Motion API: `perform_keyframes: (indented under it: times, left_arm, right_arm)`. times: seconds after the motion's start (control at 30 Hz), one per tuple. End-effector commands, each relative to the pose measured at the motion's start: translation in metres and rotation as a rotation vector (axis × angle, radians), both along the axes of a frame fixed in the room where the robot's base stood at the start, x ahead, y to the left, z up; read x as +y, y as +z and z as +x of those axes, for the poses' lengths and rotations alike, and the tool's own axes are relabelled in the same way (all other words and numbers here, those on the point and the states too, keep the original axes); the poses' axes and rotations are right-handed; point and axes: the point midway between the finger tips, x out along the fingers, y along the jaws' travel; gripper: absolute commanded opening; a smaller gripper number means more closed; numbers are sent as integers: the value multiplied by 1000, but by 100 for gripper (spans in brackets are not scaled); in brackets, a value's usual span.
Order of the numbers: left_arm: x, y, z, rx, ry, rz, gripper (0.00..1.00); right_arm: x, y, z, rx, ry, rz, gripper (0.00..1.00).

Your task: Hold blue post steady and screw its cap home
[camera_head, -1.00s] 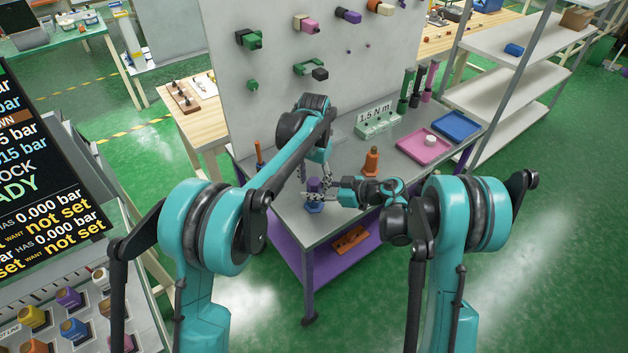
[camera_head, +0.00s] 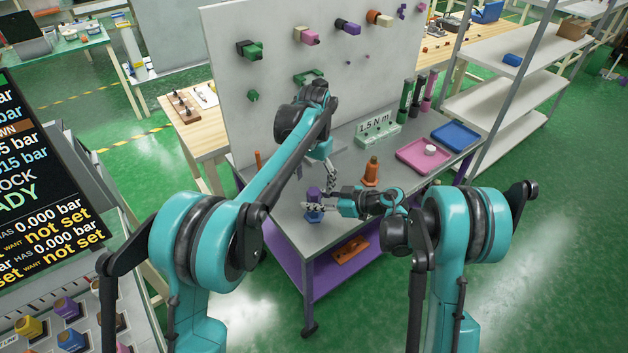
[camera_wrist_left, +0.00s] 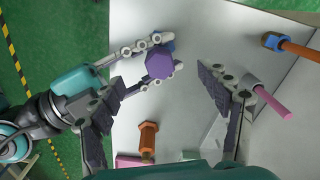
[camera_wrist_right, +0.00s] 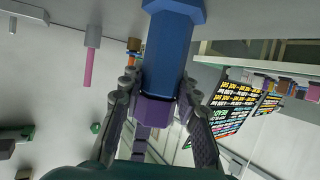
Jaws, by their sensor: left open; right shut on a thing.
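The blue post (camera_head: 314,216) stands upright on the near part of the grey table, with a purple hexagonal cap (camera_head: 314,192) on its top. In the right wrist view the blue post (camera_wrist_right: 168,50) has a wide hexagonal foot, and the purple cap (camera_wrist_right: 153,110) sits at its other end. My right gripper (camera_head: 308,206) is shut on the blue post just under the cap. My left gripper (camera_wrist_left: 162,82) is open above the cap, its fingers apart on either side. I cannot tell how far the cap is threaded.
An orange post (camera_head: 371,172) stands right of the blue post. A green block labelled 1.5 N m (camera_head: 378,133), a pink tray (camera_head: 408,165) and a blue tray (camera_head: 440,129) lie farther back. A grey pegboard (camera_head: 240,90) stands behind the table. A pink rod (camera_wrist_left: 272,103) also shows.

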Motion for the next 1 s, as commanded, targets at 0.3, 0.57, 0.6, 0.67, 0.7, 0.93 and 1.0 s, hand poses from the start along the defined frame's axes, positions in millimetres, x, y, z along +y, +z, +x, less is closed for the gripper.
perform_keyframes:
  times: [0.3, 0.57, 0.6, 0.67, 0.7, 0.93, 1.0]
  left_arm:
    - [0, 1, 0, 0, 0, 0, 80]
    - [0, 37, 0, 0, 0, 0, 80]
    - [0, 46, 0, 0, 0, 0, 80]
    - [0, 60, 0, 0, 0, 0, 80]
    - [0, 68, 0, 0, 0, 0, 80]
    - [0, 107, 1, 0, 0, 0, 80]
    - [0, 113, 1, 0, 0, 0, 80]
  right_arm:
    - [0, 0, 0, 0, 0, 0, 0]
    - [0, 0, 0, 0, 0, 0, 0]
    - [0, 0, 0, 0, 0, 0, 0]
    - [0, 0, 0, 0, 0, 0, 0]
    - [0, 0, 0, 0, 0, 0, 0]
    - [0, 0, 0, 0, 0, 0, 0]
    - [0, 0, 0, 0, 0, 0, 0]
